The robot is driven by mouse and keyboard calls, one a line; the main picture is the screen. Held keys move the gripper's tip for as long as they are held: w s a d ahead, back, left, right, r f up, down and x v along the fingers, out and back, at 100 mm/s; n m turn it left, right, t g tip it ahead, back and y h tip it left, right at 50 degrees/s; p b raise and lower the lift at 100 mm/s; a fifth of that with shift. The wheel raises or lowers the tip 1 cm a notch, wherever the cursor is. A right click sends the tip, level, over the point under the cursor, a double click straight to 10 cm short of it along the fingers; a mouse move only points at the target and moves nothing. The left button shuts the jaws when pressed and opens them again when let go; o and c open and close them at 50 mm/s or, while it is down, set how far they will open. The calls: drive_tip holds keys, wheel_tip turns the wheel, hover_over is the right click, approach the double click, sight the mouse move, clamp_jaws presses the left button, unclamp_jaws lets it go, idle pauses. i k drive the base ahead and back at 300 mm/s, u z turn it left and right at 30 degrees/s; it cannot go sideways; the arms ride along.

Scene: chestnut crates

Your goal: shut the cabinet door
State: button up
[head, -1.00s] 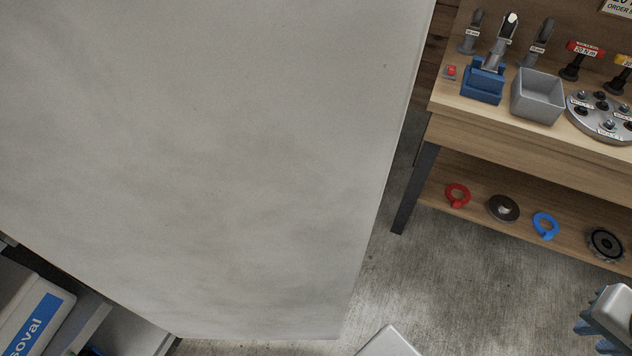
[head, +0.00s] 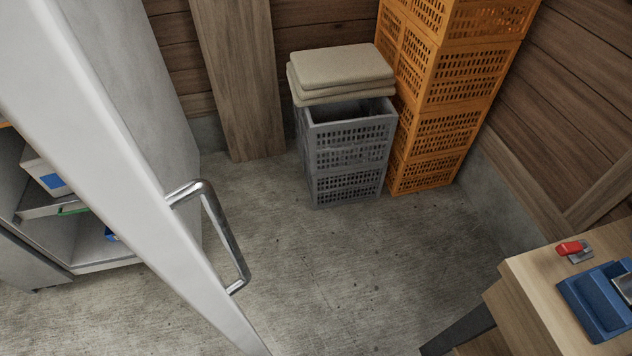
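The cabinet door (head: 115,165) stands open in the head view, seen nearly edge-on as a pale slab running from the upper left to the bottom centre. Its metal bar handle (head: 226,236) sticks out from the door's right side. The grey cabinet (head: 133,62) is behind the door at the left, with open shelves (head: 50,207) holding a white box with a blue label (head: 45,174). My gripper is not in view.
Grey crates (head: 348,150) topped with folded beige cloths (head: 340,68) and stacked orange crates (head: 437,125) stand by the back wall. A wooden bench (head: 540,285) with a blue holder (head: 598,303) is at the lower right. The concrete floor (head: 330,260) between is clear.

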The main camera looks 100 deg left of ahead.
sight(51, 92)
drive_tip(key=u, duration=3)
drive_tip(key=i, duration=1.8)
drive_tip(key=u, duration=1.05)
drive_tip(key=i, duration=0.65)
drive_tip(key=u, duration=2.75)
